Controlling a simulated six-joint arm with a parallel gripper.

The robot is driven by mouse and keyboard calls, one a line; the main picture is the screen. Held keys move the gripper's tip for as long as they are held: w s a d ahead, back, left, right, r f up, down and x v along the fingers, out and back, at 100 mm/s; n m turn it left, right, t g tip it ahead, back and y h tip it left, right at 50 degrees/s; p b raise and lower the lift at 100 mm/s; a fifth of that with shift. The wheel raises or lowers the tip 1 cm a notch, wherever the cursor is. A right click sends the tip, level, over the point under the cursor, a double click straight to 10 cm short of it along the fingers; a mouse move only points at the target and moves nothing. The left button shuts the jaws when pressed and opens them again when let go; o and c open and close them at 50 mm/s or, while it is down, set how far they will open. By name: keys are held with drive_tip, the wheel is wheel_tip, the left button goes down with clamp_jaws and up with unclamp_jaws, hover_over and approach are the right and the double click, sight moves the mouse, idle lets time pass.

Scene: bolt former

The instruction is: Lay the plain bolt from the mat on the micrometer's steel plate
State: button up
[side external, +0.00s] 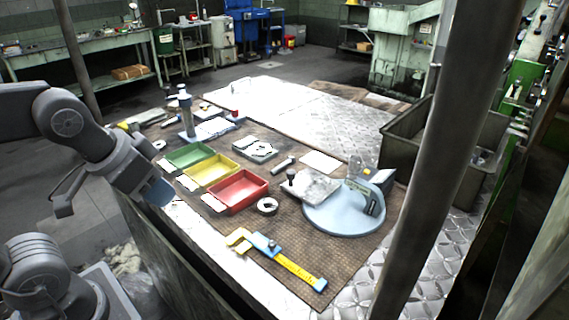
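A plain grey bolt (284,163) lies on the brown mat (290,235), left of a white card. The micrometer (345,213) has a round light-blue base and stands at the right of the mat. Its steel plate (312,184) looks bare on top, with a dark knob at its left edge. My gripper (110,200) hangs at the left, off the bench's near edge and well away from the bolt and the plate. I cannot make out its fingertips or whether it is open.
Green, yellow and red trays (238,191) stand between my gripper and the bolt. A metal ring (267,206) and a yellow-blue caliper (275,258) lie on the near mat. A flat grey fixture (254,150) lies beyond the trays. A dark post (445,150) crosses the right foreground.

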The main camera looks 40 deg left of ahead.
drive_tip(key=shift+w+r, duration=0.25)
drive_tip(key=shift+w, duration=0.1)
drive_tip(key=shift+c, duration=0.6)
drive_tip(key=w+r+g, duration=0.2)
drive_tip(key=w+r, duration=0.2)
drive_tip(key=w, duration=0.6)
drive_tip(key=g, duration=0.4)
hover_over(287, 161)
drive_tip(key=f, duration=1.2)
drive_tip(key=shift+s+f, duration=0.2)
drive_tip(key=shift+s, duration=0.15)
drive_tip(key=shift+w+f, duration=0.25)
drive_tip(key=shift+f, duration=2.65)
drive_tip(key=shift+c, duration=0.3)
